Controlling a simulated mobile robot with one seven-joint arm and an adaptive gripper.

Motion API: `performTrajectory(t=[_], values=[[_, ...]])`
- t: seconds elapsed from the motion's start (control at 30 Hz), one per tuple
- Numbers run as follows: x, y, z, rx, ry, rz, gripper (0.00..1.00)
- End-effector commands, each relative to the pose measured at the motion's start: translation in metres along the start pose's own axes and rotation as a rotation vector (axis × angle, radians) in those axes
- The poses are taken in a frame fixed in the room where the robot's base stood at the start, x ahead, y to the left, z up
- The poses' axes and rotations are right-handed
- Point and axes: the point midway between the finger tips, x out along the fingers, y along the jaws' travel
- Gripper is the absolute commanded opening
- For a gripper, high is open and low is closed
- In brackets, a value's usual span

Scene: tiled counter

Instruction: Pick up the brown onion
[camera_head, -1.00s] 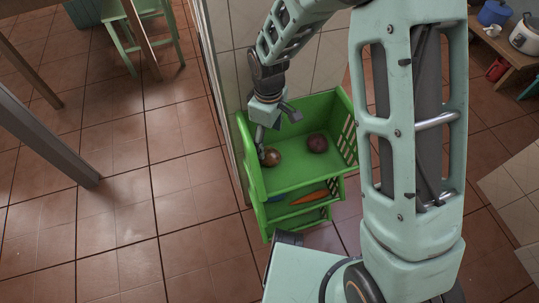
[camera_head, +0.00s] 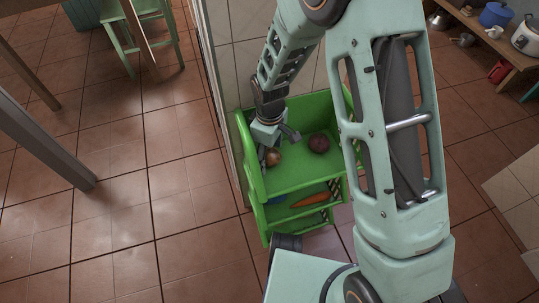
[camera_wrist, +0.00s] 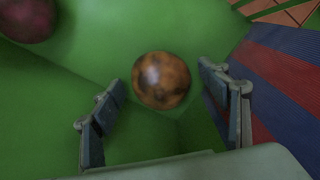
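The brown onion (camera_head: 273,157) lies in the top basket of a green rack (camera_head: 296,178), near its left side. In the wrist view the round, mottled brown onion (camera_wrist: 161,80) is just beyond and between my fingertips. My gripper (camera_wrist: 163,95) is open, with one finger to each side of the onion and a gap visible on both sides. In the head view my gripper (camera_head: 276,146) reaches down into the top basket at the onion, and partly covers it.
A dark reddish round vegetable (camera_head: 319,143) lies to the right in the same basket; it shows at the wrist view's upper left (camera_wrist: 28,18). A carrot (camera_head: 311,199) lies in the lower basket. A tiled wall stands behind the rack. A striped red and blue surface (camera_wrist: 275,75) shows at right.

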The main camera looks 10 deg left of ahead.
Motion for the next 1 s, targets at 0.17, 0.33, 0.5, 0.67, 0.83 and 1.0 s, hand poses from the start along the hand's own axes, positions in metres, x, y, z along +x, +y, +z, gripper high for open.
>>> performTrajectory(t=[0.17, 0.33, 0.5, 0.67, 0.83, 1.0], values=[[0.0, 0.0, 0.0, 0.0, 0.0, 0.0, 0.47], [0.0, 0.0, 0.0, 0.0, 0.0, 0.0, 0.28], [0.0, 0.0, 0.0, 0.0, 0.0, 0.0, 0.21], [-0.002, 0.0, 0.0, 0.001, 0.0, 0.0, 0.21], [-0.009, -0.001, 0.003, 0.002, 0.0, -0.001, 0.21], [-0.036, -0.001, 0.003, 0.001, 0.003, 0.002, 0.21]])
